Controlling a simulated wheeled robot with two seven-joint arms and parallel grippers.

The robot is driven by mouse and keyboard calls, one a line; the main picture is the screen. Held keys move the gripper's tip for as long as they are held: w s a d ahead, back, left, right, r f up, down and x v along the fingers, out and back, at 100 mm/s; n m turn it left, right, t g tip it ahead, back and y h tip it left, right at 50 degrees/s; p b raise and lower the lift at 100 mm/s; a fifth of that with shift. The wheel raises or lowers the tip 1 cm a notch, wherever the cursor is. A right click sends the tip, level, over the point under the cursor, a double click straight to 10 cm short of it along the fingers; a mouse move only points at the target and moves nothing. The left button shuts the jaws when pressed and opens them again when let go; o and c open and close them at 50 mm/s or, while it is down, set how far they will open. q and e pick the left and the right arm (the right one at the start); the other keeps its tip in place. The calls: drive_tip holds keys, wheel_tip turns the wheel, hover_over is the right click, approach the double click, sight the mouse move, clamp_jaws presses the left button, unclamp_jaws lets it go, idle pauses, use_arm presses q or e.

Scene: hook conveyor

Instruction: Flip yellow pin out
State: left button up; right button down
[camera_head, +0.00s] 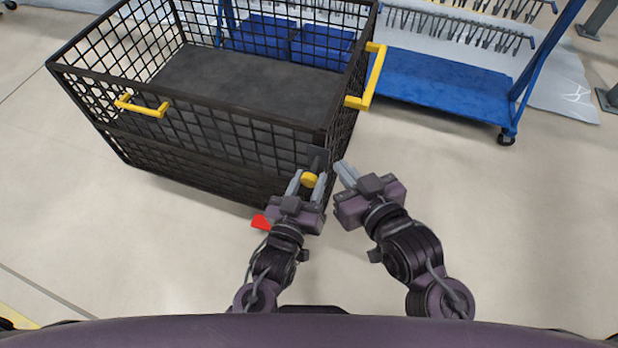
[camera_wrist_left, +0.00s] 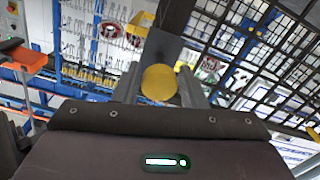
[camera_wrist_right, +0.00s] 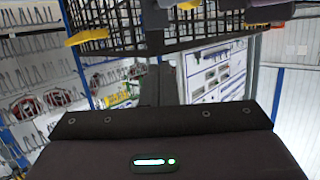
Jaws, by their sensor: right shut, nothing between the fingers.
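The yellow pin (camera_head: 309,180) is at the near right corner of the black mesh cart (camera_head: 225,125), beside a dark plate. My left gripper (camera_head: 307,182) has its fingers apart, one on each side of the pin. The left wrist view shows the pin as a round yellow end (camera_wrist_left: 160,82) in front of the dark plate (camera_wrist_left: 160,50). I cannot tell whether the fingers press on it. My right gripper (camera_head: 345,172) is shut and empty, just right of the cart corner and apart from the pin.
Yellow handles stick out from the cart's near side (camera_head: 142,106) and right side (camera_head: 370,78). A red piece (camera_head: 261,222) shows low beside my left gripper. A blue wheeled trolley (camera_head: 440,82) stands behind to the right. The floor at the right is clear.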

use_arm(q)
drive_tip(key=shift+o, duration=1.4)
drive_tip(key=shift+r, duration=0.1)
use_arm(e)
drive_tip(key=shift+s, duration=0.1)
drive_tip(key=shift+r, duration=0.1)
use_arm(q)
drive_tip(key=shift+s+a, duration=0.1)
drive_tip(key=shift+s, duration=0.15)
drive_tip(key=p+v, duration=0.1)
drive_tip(key=v, duration=0.6)
drive_tip(key=shift+s+p, duration=0.15)
drive_tip(key=shift+p, duration=0.15)
use_arm(e)
drive_tip(key=s+d+f+g+h, duration=0.1)
drive_tip(key=s+f+g+h, duration=0.1)
drive_tip(key=s+f+g, duration=0.4)
drive_tip(key=shift+s+d+f, duration=0.3)
drive_tip(key=shift+s+f, duration=0.4)
drive_tip(key=shift+f, duration=1.7)
